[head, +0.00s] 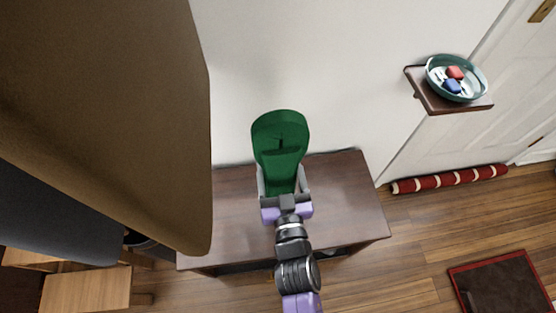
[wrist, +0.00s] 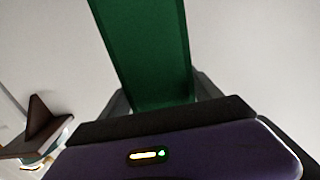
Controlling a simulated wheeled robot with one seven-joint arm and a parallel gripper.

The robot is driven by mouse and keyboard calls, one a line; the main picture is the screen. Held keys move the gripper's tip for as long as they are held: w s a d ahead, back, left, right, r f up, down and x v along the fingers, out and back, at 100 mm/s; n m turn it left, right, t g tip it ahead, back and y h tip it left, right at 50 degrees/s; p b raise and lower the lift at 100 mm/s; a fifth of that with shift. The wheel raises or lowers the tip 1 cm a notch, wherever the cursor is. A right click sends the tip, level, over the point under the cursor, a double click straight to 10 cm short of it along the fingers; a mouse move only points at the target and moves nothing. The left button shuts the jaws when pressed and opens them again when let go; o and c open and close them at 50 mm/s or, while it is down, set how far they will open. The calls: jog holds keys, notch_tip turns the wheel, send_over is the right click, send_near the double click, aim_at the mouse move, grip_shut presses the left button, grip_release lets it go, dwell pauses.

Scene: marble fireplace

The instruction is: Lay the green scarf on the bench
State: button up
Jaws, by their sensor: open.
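The green scarf (head: 279,140) shows in the middle of the head view, in front of the white wall and above the back of the bench. Its top is rounded, with a dark mark that may be a hook. The dark brown bench (head: 342,195) stands against the wall, its top bare around my arm. My gripper (head: 283,178) is open, with one finger on each side of the scarf's lower part. In the wrist view the scarf (wrist: 148,50) runs up from between the fingers. I cannot tell whether the fingers touch it; its lower end is hidden behind my gripper.
A small wall shelf (head: 431,100) at the right holds a teal bowl (head: 433,72) with red and blue items. A red striped roll (head: 450,179) lies along the door. A large brown shape (head: 100,100) blocks the left. A dark red mat (head: 502,286) lies front right.

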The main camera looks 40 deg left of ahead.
jog(key=v, duration=1)
jog(key=shift+p, duration=0.35)
jog(key=shift+s+d, duration=0.1)
jog(key=shift+s, duration=0.05)
jog(key=s+d+m+t+h, duration=0.2)
jog(key=d+h, duration=0.1)
jog(key=d, duration=1)
jog(key=s+d+r+m+h, duration=0.4)
jog(key=s+d+r+h, duration=0.1)
jog(key=d, duration=0.5)
jog(key=s+d+r+m+t+h, duration=0.1)
jog(key=s+d+r+m+h, duration=0.2)
jog(key=s+d+r+h, duration=0.2)
jog(key=s+d, duration=0.3)
jog(key=d, duration=0.3)
jog(key=shift+s+d+r+m+h, duration=0.2)
jog(key=shift+s+r+m+h, duration=0.1)
jog(key=shift+m+h, duration=0.1)
